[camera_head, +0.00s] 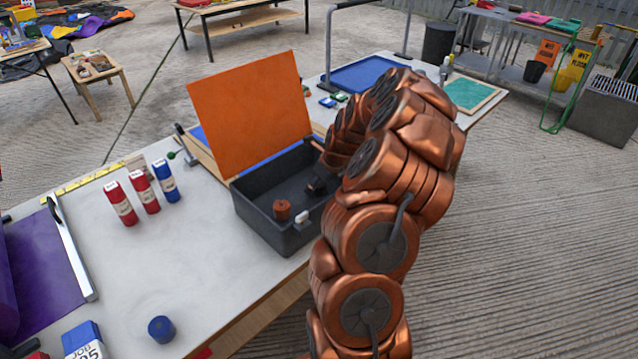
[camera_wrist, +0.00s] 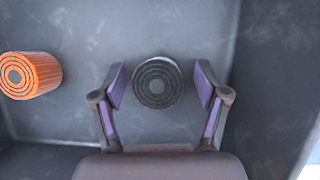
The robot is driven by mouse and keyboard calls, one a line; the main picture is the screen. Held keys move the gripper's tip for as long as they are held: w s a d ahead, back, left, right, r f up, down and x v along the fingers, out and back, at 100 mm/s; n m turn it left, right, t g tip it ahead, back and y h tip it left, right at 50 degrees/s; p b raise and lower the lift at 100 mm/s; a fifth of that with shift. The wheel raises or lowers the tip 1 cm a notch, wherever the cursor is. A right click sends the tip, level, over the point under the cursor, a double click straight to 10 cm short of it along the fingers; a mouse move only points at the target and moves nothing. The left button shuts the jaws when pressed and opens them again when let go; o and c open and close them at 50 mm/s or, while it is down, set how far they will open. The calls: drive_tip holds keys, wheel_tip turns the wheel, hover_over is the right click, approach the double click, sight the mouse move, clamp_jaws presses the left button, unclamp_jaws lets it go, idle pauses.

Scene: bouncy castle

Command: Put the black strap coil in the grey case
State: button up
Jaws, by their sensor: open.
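The grey case (camera_head: 262,229) stands open on the table, with an orange panel (camera_head: 252,107) upright at its back. In the wrist view, the black strap coil (camera_wrist: 158,97) is seen end-on against the case's grey floor (camera_wrist: 90,35). My gripper (camera_wrist: 160,75) is open, with one purple-padded finger on each side of the coil and a visible gap at both sides. In the head view my arm reaches into the right part of the case and partly hides it. I cannot tell exactly how high the fingers are above the floor.
An orange strap coil (camera_head: 282,210) is also in the case, left of the black one in the wrist view (camera_wrist: 30,75). Two red boxes and a blue box (camera_head: 166,181) stand left of the case. A blue coil (camera_head: 161,329) sits near the table's front edge.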

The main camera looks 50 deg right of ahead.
drive_tip(key=shift+r, duration=0.15)
drive_tip(key=b+v, duration=0.2)
drive_tip(key=v, duration=1)
drive_tip(key=s+a+r+n+g+y, duration=0.1)
drive_tip(key=s+a+r+n+g, duration=0.1)
drive_tip(key=a+n, duration=0.9)
drive_tip(key=s+a+r+n+g+y, duration=0.1)
drive_tip(key=s+a+r+n, duration=0.35)
drive_tip(key=a, duration=1.05)
drive_tip(key=s+a+f+n+g+h, duration=0.1)
drive_tip(key=s+a+n, duration=0.4)
drive_tip(key=s+n, duration=0.4)
drive_tip(key=s+a+f+n+g+h, duration=0.1)
drive_tip(key=s+a+f+n+g, duration=0.1)
drive_tip(key=s+a+n, duration=0.4)
drive_tip(key=shift+s+a+f+n+g, duration=0.35)
drive_tip(key=shift+s+n, duration=1.65)
drive_tip(key=shift+n, duration=0.45)
